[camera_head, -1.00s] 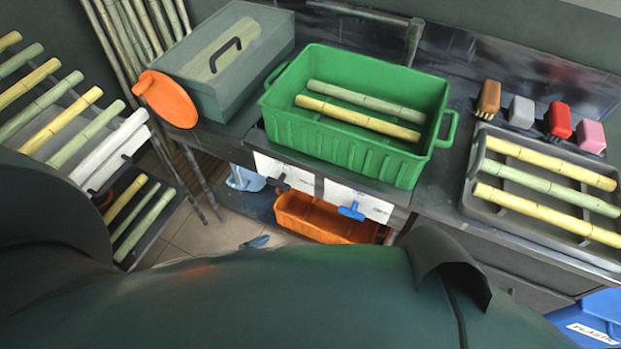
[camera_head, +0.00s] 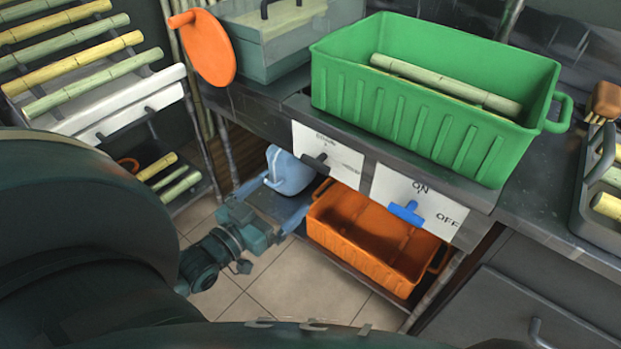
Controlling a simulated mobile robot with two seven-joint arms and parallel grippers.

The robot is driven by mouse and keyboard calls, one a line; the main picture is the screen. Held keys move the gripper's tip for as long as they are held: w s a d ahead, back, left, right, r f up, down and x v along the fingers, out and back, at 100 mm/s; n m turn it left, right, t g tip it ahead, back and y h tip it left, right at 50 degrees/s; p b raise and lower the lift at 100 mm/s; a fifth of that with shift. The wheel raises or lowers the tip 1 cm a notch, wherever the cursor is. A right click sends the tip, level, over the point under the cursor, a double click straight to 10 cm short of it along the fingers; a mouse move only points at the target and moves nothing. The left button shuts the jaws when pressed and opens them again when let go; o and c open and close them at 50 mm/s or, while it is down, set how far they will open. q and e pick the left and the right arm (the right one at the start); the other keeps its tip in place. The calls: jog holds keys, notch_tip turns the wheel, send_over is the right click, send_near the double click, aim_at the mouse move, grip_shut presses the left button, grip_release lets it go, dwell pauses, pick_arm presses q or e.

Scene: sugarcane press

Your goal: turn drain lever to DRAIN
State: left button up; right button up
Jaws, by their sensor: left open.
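A dark lever (camera_head: 316,163) sits on the left white plate (camera_head: 340,160) on the front of the bench, below the green crate (camera_head: 400,120). That plate's lettering is too small to read surely. A blue lever (camera_head: 407,213) sits on the right white plate, marked ON and OFF. My right gripper is not in view.
An orange bin (camera_head: 365,250) stands on the lower shelf under the levers. An orange disc (camera_head: 208,48) and a grey box (camera_head: 265,40) are at the upper left. A rack of cane (camera_head: 80,70) stands at left. The tiled floor is open.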

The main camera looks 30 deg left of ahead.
aim_at(312, 166)
pick_arm(q)
jog(key=w, duration=0.4)
jog(key=w+b, duration=0.1)
jog(key=w, duration=0.3)
jog(key=w+d, duration=0.1)
jog(key=w, duration=0.4)
jog(key=shift+w+b, duration=0.1)
jog(key=shift+b, duration=0.3)
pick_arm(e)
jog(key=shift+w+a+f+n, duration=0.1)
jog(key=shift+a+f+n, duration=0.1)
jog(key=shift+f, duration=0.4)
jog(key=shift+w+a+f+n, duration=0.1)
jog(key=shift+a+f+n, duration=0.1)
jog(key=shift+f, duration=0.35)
pick_arm(q)
jog(key=c, duration=0.9)
jog(key=shift+o, duration=0.2)
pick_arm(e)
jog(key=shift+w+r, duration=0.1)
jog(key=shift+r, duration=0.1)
